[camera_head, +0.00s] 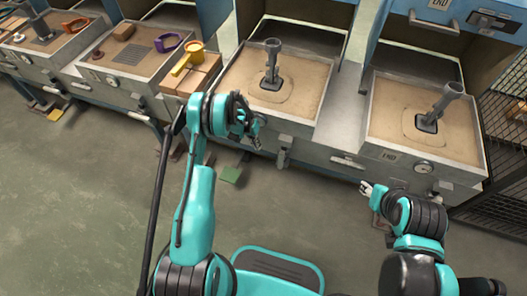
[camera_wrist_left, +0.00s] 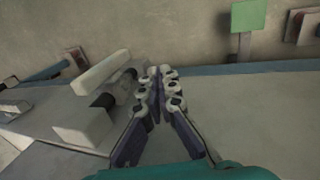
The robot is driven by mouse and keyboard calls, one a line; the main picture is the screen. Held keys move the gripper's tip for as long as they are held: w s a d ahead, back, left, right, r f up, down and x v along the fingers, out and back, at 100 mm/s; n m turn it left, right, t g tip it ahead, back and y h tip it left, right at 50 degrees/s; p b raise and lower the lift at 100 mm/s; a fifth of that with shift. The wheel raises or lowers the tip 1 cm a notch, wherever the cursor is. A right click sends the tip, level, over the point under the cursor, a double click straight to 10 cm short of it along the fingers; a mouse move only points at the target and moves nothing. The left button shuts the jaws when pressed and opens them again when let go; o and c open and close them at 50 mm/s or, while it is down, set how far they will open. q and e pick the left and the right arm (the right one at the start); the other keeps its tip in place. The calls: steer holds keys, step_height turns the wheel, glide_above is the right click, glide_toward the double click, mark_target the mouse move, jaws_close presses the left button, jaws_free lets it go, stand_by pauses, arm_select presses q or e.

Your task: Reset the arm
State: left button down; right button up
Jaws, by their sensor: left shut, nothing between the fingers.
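My left arm reaches up from the bottom of the head view. Its gripper (camera_head: 256,138) is in front of the middle workstation's lower edge. In the left wrist view the two fingers of this gripper (camera_wrist_left: 157,78) come together at the tips, with nothing between them. My right gripper (camera_head: 367,188) is at the lower right of the head view, in front of the right workstation's face. It is too small there to tell whether it is open or shut, and I see nothing in it.
The middle sand tray (camera_head: 310,100) and right sand tray (camera_head: 385,115) each hold an upright or tilted grey post-like tool. A yellow ladle-like piece (camera_head: 188,58) lies on blocks at the left. A mesh fence (camera_head: 500,140) stands at the right. The floor (camera_head: 80,200) is clear at left.

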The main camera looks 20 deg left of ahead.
arm_select(q)
steer(key=a+p+v, duration=0.2)
steer(key=v, duration=0.8)
steer(key=shift+a+f, duration=0.15)
steer(key=shift+f, duration=0.2)
steer(key=s+d+r+t+y, duration=0.1)
steer(key=s+d+r, duration=0.15)
steer(key=r, duration=0.65)
steer(key=s+d+r+t, duration=0.1)
steer(key=s+d+r, duration=0.15)
steer(key=r, duration=0.55)
steer(key=s+d+r+t+y, duration=0.1)
steer(key=s+r, duration=0.2)
steer(key=r, duration=0.6)
steer(key=s+d+r+t, duration=0.2)
steer(key=s+r, duration=0.1)
steer(key=s, duration=0.7)
steer(key=s+d+r+t+y, duration=0.1)
steer(key=s+d+r+t, duration=0.1)
steer(key=s, duration=0.7)
steer(key=shift+s+d+r+p, duration=0.3)
steer(key=shift+s+d+r, duration=0.15)
steer(key=shift+d, duration=0.1)
